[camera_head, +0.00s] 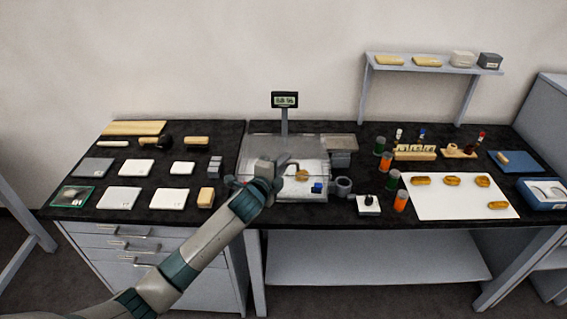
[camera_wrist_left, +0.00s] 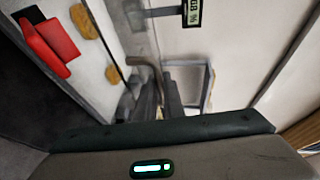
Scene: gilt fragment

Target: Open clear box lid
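A clear box (camera_head: 310,197) stands at the middle of the black bench, below a small display on a post. Its see-through walls are faint, and I cannot tell how its lid lies. A gold fragment (camera_head: 302,175) and a small blue block (camera_head: 317,187) show in its area. My left gripper (camera_head: 278,171) is over the box's left part in the head view; contact with the box is unclear. Its dark fingers (camera_wrist_left: 153,95) show in the left wrist view, but their opening is unclear. My right gripper is out of view.
The display (camera_head: 285,100) stands behind the box. White pads and small blocks lie to its left. Grey parts (camera_head: 344,186), orange and green jars (camera_head: 386,162) and a white sheet (camera_head: 460,200) with gold pieces lie to its right. A shelf (camera_head: 430,68) is above.

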